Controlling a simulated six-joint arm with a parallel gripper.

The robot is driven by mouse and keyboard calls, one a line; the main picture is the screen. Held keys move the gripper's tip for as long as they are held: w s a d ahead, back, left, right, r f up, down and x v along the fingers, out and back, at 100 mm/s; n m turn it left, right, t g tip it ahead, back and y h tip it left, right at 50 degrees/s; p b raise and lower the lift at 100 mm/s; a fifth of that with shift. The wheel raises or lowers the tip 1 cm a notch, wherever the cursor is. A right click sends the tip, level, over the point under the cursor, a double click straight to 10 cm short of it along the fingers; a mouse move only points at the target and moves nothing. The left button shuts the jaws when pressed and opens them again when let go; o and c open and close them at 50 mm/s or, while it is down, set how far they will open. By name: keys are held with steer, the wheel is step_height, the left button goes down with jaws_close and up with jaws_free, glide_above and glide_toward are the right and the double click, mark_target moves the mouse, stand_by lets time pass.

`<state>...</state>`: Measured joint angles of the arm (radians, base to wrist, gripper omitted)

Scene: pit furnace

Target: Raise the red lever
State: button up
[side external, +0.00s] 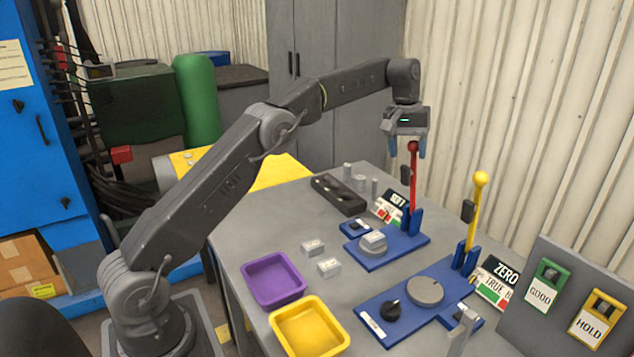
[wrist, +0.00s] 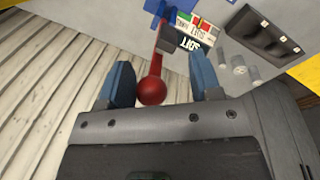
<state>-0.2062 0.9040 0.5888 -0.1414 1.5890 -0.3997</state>
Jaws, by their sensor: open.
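The red lever (side external: 413,180) stands nearly upright on a blue base (side external: 400,243), with a round red knob at its top. My gripper (side external: 407,153) points down over the knob, its blue fingers apart. In the wrist view, the red lever's knob (wrist: 151,91) lies between the two fingers of my gripper (wrist: 161,72), nearer the left one. I see a gap between the knob and the right finger. Whether the left finger touches the knob is unclear. The lever's shaft runs away from the camera toward its base.
A yellow lever (side external: 475,210) stands to the right of the red one. A sign (side external: 389,207) is beside the red lever. A black tray (side external: 338,194), purple bin (side external: 273,258) and yellow bin (side external: 345,340) are on the table. A panel (side external: 555,265) stands at right.

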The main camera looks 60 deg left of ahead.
steer(key=s+f, duration=1.5)
steer(key=f, duration=0.2)
step_height(320, 180, up, 14)
steer(key=a, duration=0.2)
steer(key=s+d+r+m+t, duration=0.1)
steer(key=s+d+r, duration=0.1)
steer(key=s, duration=0.3)
steer(key=s+d+r+m+t, duration=0.1)
steer(key=s+d+m, duration=0.1)
steer(key=s+d, duration=0.2)
steer(key=s+d+r+m+t+y, duration=0.1)
steer(key=s+d+r, duration=0.1)
steer(key=s, duration=0.5)
steer(key=shift+s+d+r, duration=0.25)
steer(key=shift+d+r, duration=0.1)
steer(key=shift+d, duration=0.5)
